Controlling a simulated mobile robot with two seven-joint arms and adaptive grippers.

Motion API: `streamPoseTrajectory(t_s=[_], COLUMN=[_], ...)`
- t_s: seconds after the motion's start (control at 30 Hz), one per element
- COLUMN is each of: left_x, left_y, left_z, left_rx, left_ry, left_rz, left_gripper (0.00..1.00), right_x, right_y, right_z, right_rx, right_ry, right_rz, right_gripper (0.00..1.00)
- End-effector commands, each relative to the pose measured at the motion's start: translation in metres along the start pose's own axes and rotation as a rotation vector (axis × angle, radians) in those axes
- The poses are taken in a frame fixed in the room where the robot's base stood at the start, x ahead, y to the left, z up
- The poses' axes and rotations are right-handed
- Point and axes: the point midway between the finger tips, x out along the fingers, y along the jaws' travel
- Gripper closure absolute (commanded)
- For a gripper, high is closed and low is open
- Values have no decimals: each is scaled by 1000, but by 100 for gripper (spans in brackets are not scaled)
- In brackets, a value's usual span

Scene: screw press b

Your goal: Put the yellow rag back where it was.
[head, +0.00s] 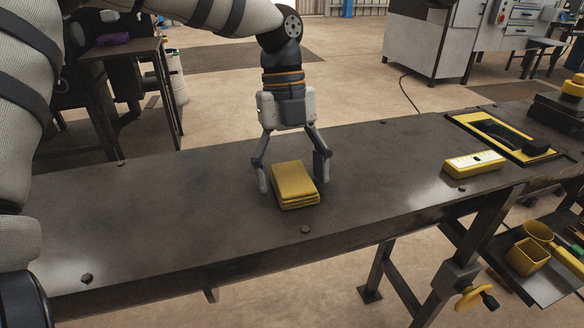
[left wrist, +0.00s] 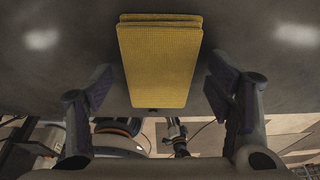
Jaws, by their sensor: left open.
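The yellow rag (head: 294,185) is a folded, layered rectangle lying flat on the dark metal table (head: 150,220), near the middle of the head view. My left gripper (head: 292,182) points down over it, with its fingers spread on either side of the rag. In the left wrist view the rag (left wrist: 160,60) shows between the two open fingers (left wrist: 160,90), with a gap on each side. My right gripper is not in view.
A yellow-and-white device (head: 475,163) and a yellow-framed tray (head: 470,122) with a black tool lie at the table's right. Yellow bins (head: 528,257) stand on a lower shelf at right. The table left of the rag is mostly clear.

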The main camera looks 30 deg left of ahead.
Motion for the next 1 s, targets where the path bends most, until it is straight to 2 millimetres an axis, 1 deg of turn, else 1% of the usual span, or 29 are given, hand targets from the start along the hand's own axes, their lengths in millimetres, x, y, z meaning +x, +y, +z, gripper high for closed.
streamPoseTrajectory(t_s=[0.07, 0.17, 0.27, 0.4, 0.5, 0.6, 0.73, 1.0], left_x=[-4, -19, -43, -79, -101, -115, -123, -123], left_y=[0, -1, -1, -1, -1, -1, 0, 0], left_z=[-1, 0, 1, 1, 1, 1, 0, -1], left_rx=[0, -1, -2, -3, -1, -2, 0, 0], left_ry=[-1, -2, -1, 1, 1, 2, 2, 1], left_rz=[-2, -1, -1, 1, 2, 2, 1, 1], left_gripper=[27, 27, 27, 27, 27, 27, 27, 27], right_x=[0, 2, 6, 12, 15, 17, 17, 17], right_y=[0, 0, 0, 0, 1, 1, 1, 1], right_z=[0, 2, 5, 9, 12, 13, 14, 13], right_rx=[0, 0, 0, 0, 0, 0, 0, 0], right_ry=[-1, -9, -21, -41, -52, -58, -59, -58], right_rz=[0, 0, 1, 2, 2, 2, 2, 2], right_gripper=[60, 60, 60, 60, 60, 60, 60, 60])
